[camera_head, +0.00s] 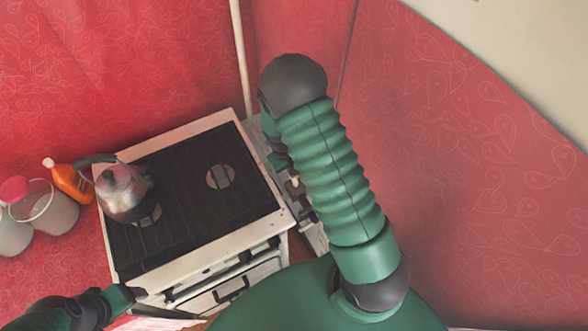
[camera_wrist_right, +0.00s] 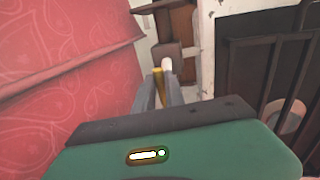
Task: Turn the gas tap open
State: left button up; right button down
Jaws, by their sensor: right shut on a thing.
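The gas tap shows in the right wrist view as a yellow lever (camera_wrist_right: 158,86) beside a pale round pipe end (camera_wrist_right: 167,67). My right gripper (camera_wrist_right: 162,92) is shut on this yellow lever, which stands upright between its two grey fingers. In the head view my right arm reaches to the gap at the stove's right side and hides most of the gripper and the tap. My left arm shows at the bottom left in the head view, near the stove's front corner; its fingers cannot be made out clearly.
A white stove (camera_head: 208,248) with a dark top carries a metal kettle (camera_head: 122,195). An orange bottle (camera_head: 70,182) and jars (camera_head: 52,208) stand left of it. A white pipe (camera_head: 240,55) runs up the red wall (camera_head: 450,130). The stove side bounds the narrow gap.

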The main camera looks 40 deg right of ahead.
jog(key=c, duration=1.5)
grip_release()
jog(key=shift+w+d, duration=0.1)
jog(key=shift+w, duration=0.1)
jog(key=shift+o, duration=0.5)
jog(key=a+r+b, duration=0.1)
jog(key=a+r, duration=0.2)
jog(key=r, duration=1.3)
jog(key=shift+w+r, duration=0.2)
jog(key=shift+w, duration=0.15)
jog(key=shift+a, duration=0.1)
